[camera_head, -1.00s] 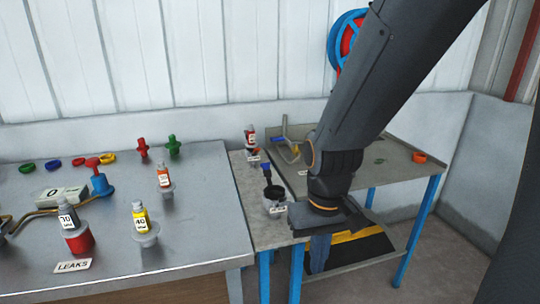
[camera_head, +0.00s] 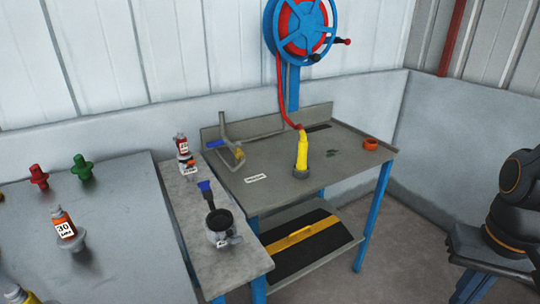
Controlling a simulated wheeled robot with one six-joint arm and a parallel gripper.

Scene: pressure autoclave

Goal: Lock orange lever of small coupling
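No part can be named for certain as the small coupling. A small orange part (camera_head: 192,161) shows beside the base of a red-capped bottle (camera_head: 181,144) at the back of the narrow grey bench; it is too small to tell whether it is a lever or how it is set. A separate orange ring-like piece (camera_head: 370,144) sits at the right of the far table. My gripper (camera_head: 468,288) hangs at the lower right, over the floor and away from both tables. Its fingertips are dark and partly cut off by the frame's bottom edge, so their opening is unclear.
A yellow nozzle (camera_head: 302,155) stands on the far table (camera_head: 270,183), joined to the red hose of a wall reel (camera_head: 302,28). A dark round pot (camera_head: 220,226) with a blue-tipped handle is on the narrow bench (camera_head: 185,205).

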